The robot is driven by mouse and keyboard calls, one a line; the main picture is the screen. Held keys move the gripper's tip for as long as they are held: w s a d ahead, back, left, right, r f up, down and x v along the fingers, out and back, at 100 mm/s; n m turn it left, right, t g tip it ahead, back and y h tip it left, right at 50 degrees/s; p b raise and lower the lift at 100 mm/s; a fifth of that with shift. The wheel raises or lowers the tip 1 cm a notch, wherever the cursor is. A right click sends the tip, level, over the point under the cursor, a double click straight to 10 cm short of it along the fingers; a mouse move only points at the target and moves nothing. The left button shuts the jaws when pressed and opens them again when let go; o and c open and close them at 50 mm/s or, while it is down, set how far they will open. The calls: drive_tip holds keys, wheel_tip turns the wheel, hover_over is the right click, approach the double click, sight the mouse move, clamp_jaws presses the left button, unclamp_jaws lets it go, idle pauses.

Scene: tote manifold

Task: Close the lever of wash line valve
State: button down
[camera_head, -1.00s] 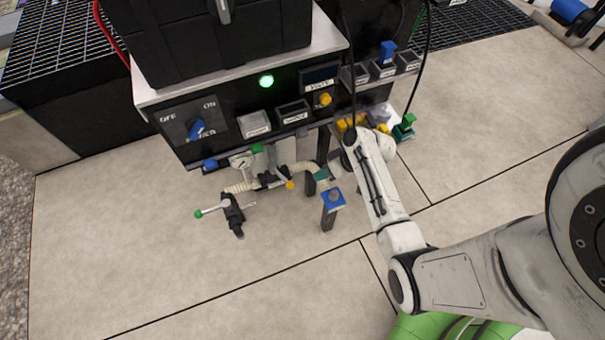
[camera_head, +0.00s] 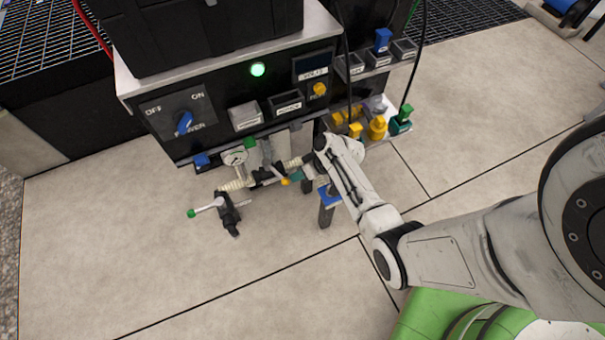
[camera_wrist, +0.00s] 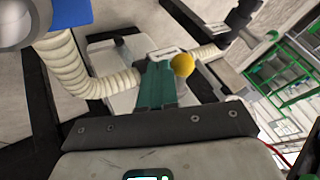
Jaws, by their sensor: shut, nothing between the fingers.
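A lever with a yellow ball knob (camera_head: 285,182) sits on the pale ribbed hose line under the black panel. The knob also shows in the wrist view (camera_wrist: 183,64), just beyond my fingertips. A second lever with a green ball end (camera_head: 191,213) sits on a black fitting (camera_head: 228,212) lower left. No readable label tells which one is the wash line valve. My gripper (camera_head: 297,176) has teal fingers, which are shut and empty right beside the yellow knob. In the wrist view the fingers (camera_wrist: 158,88) point at the hose line; I cannot tell whether they touch the knob.
A blue-topped post (camera_head: 328,197) stands close by, partly behind my arm. A pale ribbed hose (camera_wrist: 75,65) runs left of my fingers. A gauge (camera_head: 235,157) and the black panel (camera_head: 150,115) lie above. Yellow and green fittings (camera_head: 378,127) stand to the right. Floor in front is clear.

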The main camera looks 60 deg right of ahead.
drive_tip(key=a+m+h+p, duration=0.1)
drive_tip(key=a, duration=0.1)
drive_tip(key=a+m+h+p, duration=0.1)
drive_tip(key=a+m+p, duration=0.1)
drive_tip(key=shift+w+a+t, duration=0.2)
drive_tip(key=shift+a+t, duration=0.1)
idle(0.5)
drive_tip(key=shift+a+p, duration=0.1)
drive_tip(key=shift+p, duration=0.2)
